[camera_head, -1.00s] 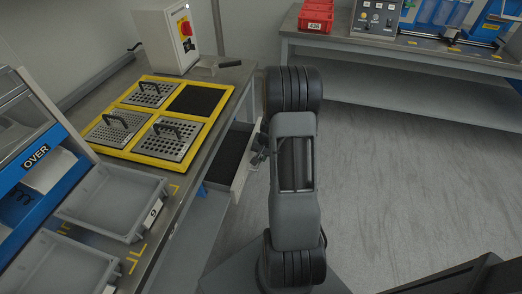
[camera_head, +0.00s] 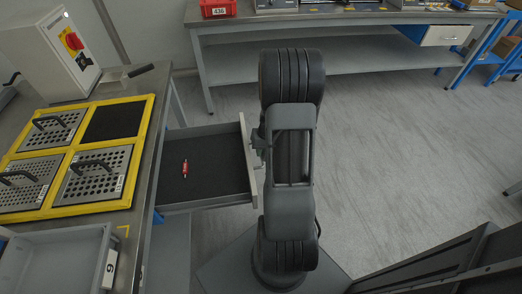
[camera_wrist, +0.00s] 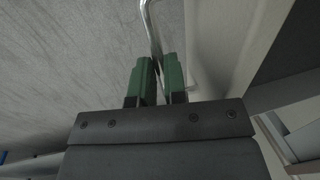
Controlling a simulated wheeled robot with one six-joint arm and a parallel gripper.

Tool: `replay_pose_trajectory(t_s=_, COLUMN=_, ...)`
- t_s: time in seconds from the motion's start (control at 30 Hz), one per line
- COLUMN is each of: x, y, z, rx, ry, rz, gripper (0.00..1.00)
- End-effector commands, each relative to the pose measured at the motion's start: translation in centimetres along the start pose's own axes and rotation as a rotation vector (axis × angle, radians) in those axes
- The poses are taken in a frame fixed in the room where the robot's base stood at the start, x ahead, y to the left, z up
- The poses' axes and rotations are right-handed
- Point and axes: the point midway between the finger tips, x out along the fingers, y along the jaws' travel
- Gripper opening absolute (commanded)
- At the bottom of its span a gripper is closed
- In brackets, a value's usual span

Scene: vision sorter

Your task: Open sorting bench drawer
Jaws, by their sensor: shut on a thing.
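The sorting bench drawer (camera_head: 206,160) stands open in the head view, drawn out to the right from under the bench top. It has a dark lining, and a small red item (camera_head: 185,168) lies in it. My gripper (camera_head: 258,148) is at the outer face of the drawer front, mostly hidden behind my arm. In the wrist view my gripper's green fingers (camera_wrist: 157,80) are closed around the metal bar handle (camera_wrist: 150,25). The drawer front (camera_wrist: 225,45) lies to the right of the fingers there.
The bench carries a yellow frame (camera_head: 143,150) with perforated plates and a dark square, a control box (camera_head: 45,55) with a red switch, and a grey tray (camera_head: 60,255). A second bench (camera_head: 350,24) with a red bin (camera_head: 218,8) stands behind.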

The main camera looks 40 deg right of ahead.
Motion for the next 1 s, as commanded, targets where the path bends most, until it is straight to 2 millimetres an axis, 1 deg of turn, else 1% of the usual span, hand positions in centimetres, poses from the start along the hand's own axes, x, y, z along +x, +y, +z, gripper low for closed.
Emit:
replay_pose_trajectory(t_s=0.03, x=0.03, y=0.03, z=0.23, rx=-0.004, ry=-0.008, rz=-0.001, gripper=0.0)
replay_pose_trajectory(t_s=0.47, x=0.02, y=0.16, z=0.34, rx=-0.007, ry=-0.013, rz=-0.003, gripper=0.0)
replay_pose_trajectory(t_s=0.5, x=0.03, y=0.16, z=0.35, rx=-0.006, ry=-0.014, rz=-0.003, gripper=0.15)
replay_pose_trajectory(t_s=0.73, x=0.0, y=0.19, z=0.21, rx=-0.006, ry=-0.009, rz=-0.002, gripper=0.37)
replay_pose_trajectory(t_s=1.0, x=-0.17, y=0.2, z=0.13, rx=-0.005, ry=-0.006, rz=-0.001, gripper=0.38)
